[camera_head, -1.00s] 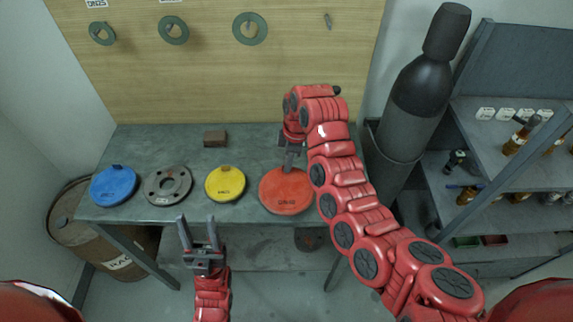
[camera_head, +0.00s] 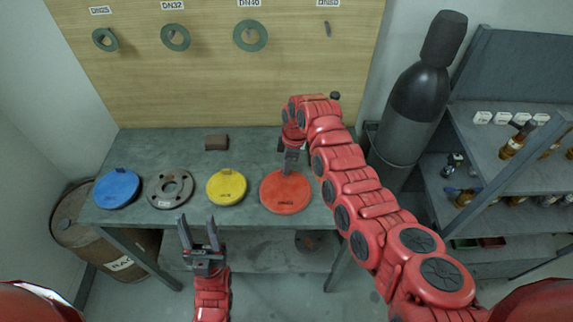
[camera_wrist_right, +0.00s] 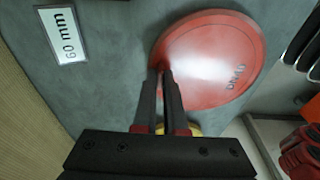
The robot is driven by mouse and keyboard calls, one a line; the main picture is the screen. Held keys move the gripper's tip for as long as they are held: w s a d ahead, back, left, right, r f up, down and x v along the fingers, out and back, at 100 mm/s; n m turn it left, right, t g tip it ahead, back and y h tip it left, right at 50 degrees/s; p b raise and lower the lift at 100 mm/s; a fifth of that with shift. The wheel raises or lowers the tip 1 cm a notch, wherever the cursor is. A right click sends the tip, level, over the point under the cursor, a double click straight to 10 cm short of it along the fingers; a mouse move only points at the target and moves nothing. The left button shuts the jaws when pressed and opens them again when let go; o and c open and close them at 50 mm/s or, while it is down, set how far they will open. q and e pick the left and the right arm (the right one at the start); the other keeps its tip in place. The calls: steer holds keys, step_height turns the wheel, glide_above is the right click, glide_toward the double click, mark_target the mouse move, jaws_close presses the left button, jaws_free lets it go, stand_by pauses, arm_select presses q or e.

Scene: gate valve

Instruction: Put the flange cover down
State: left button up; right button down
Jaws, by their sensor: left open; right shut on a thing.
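The red round flange cover (camera_head: 287,193) is at the right part of the grey workbench (camera_head: 255,150). It also shows in the right wrist view (camera_wrist_right: 215,60), face up with a printed marking. My right gripper (camera_head: 290,170) is shut at the cover's far edge, where its fingers (camera_wrist_right: 164,74) meet in the wrist view. The grip point itself is mostly hidden by the fingers. The cover looks flat and level; I cannot tell whether it touches the bench. My left gripper (camera_head: 197,219) is open and empty in front of the bench's front edge.
A blue cover (camera_head: 117,189), a grey flange ring (camera_head: 169,188) and a yellow cover (camera_head: 226,187) lie left of the red one. A brown block (camera_head: 216,142) and a "60 mm" label (camera_wrist_right: 62,35) are on the bench. A dark cylinder (camera_head: 405,125) stands right.

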steer(key=shift+f, duration=0.2)
steer(key=c, duration=1)
jaws_free()
steer(key=shift+r, duration=0.2)
steer(key=r, duration=0.1)
steer(key=r+b, duration=0.2)
steer(key=r, duration=0.1)
steer(key=shift+w+d, duration=0.2)
steer(key=shift+d, duration=0.15)
steer(key=r, duration=0.5)
steer(key=d+r, duration=0.1)
steer(key=r, duration=0.2)
steer(key=shift+s+b, duration=0.15)
steer(key=shift+b, duration=0.25)
steer(key=shift+f, duration=0.1)
